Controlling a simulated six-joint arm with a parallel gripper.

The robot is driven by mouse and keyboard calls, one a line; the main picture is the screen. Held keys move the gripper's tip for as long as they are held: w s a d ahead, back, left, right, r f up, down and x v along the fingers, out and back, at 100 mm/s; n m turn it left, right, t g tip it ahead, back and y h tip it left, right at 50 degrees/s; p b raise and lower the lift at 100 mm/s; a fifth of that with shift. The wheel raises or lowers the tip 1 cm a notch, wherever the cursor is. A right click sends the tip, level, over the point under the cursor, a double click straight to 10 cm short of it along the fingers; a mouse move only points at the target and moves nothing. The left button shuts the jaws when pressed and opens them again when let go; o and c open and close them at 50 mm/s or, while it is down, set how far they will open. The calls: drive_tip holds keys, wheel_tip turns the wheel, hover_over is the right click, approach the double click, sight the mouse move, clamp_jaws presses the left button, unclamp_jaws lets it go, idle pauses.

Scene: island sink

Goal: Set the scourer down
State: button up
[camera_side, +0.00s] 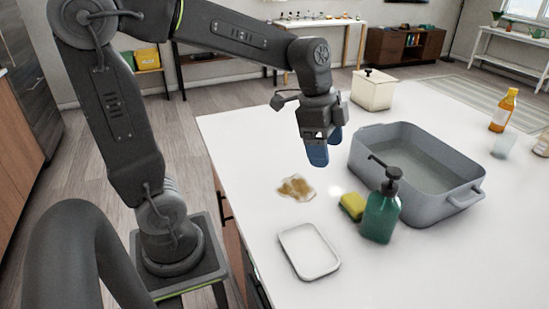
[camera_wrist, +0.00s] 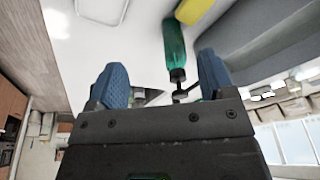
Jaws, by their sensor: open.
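The scourer (camera_side: 352,205), a small yellow and green block, lies on the white counter just left of the green soap bottle. It also shows as a yellow shape in the wrist view (camera_wrist: 193,10). My gripper (camera_side: 325,153) is above the counter, behind the scourer and left of the grey basin, apart from both. In the wrist view its two blue fingers (camera_wrist: 163,86) are spread with nothing held between them. A white tray (camera_side: 309,251) lies empty at the front of the counter.
The green pump bottle (camera_side: 381,214) stands beside the scourer, close to the grey basin (camera_side: 471,195) of water. A brown spill (camera_side: 296,187) is left of the scourer. A cream canister (camera_side: 371,90) stands behind; an orange bottle (camera_side: 503,110) and a glass (camera_side: 503,146) are at right.

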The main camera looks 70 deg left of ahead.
drive_tip(key=s+d+n+t+y, duration=0.1)
drive_tip(key=s+n+t+y, duration=0.1)
drive_tip(key=s+n, duration=0.8)
drive_tip(key=shift+s+r+t, duration=0.3)
drive_tip(key=shift+s+t, duration=0.5)
drive_tip(key=shift+s, duration=0.2)
